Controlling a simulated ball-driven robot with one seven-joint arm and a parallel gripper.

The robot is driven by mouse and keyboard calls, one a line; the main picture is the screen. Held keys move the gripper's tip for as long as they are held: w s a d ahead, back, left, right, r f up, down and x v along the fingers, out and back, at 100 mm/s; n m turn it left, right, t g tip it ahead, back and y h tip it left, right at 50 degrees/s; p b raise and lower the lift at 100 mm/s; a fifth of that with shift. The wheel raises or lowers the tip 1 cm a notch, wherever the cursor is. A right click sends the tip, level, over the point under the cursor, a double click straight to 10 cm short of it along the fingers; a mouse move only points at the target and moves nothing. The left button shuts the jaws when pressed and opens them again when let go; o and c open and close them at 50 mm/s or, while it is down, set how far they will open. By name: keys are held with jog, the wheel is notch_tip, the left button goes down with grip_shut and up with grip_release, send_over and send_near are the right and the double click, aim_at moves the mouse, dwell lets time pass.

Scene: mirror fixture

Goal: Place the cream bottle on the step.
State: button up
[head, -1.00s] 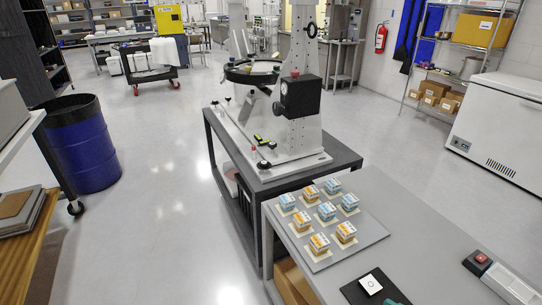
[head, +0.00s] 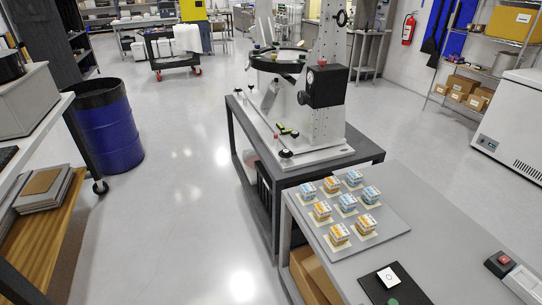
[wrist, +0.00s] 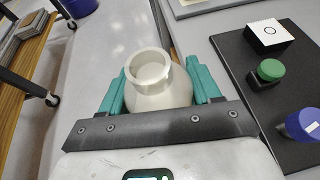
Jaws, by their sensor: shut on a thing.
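The cream bottle (wrist: 158,88) shows in the wrist view with its round open mouth facing the camera. My gripper (wrist: 160,76) is shut on it, with one teal finger on each side of its body. The bottle's lower part is hidden, and the floor shows around it. Neither the bottle nor my gripper shows in the head view. I cannot make out for certain which surface is the step.
A grey table (head: 440,240) at right bears a board (head: 393,222) with several small boxes. A dark mat (wrist: 240,52) holds a white block (wrist: 268,35), a green knob (wrist: 270,70) and a blue object (wrist: 302,125). A blue barrel (head: 108,135) stands left; floor between is clear.

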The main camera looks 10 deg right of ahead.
jog(key=shift+m+h, duration=0.4)
jog(key=shift+h, duration=0.1)
jog(key=shift+w+a+f, duration=0.45)
jog(key=shift+a, duration=0.3)
jog(key=shift+w+a+f, duration=0.4)
jog(key=shift+w+a, duration=0.05)
jog(key=shift+a, duration=0.35)
jog(key=shift+w+a+f, duration=0.45)
jog(key=shift+a, duration=0.3)
